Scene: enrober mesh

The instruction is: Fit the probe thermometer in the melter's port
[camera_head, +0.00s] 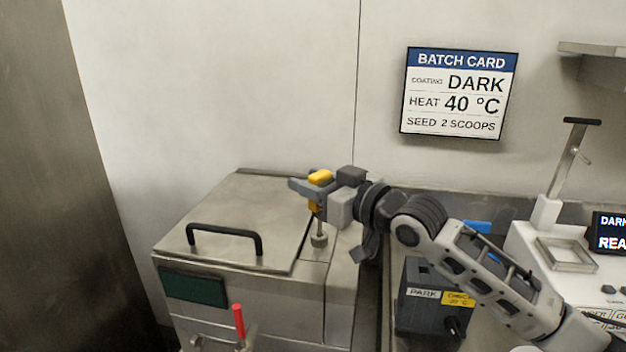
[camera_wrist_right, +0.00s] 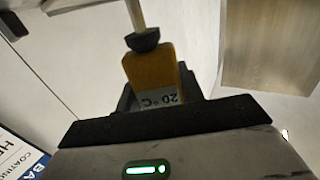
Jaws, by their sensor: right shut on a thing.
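The probe thermometer (camera_head: 320,177) has a yellow body, with a thin stem below it in the head view. My right gripper (camera_head: 318,190) is shut on the yellow body above the melter (camera_head: 255,205). The thermometer also shows in the right wrist view (camera_wrist_right: 150,68), with a display reading 20 °C, a black collar and a pale stem running out at the top edge. The melter's port (camera_head: 319,240) is a small round metal fitting on the top right, below the gripper. The stem lines up with it; whether the tip is inside I cannot tell. My left gripper is out of view.
The melter's lid has a black handle (camera_head: 224,240); a red-handled lever (camera_head: 239,322) stands at its front. A dark box marked PARK (camera_head: 424,297) sits to the right, under my right arm. A white machine (camera_head: 550,245) is further right. A batch card (camera_head: 459,93) hangs behind.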

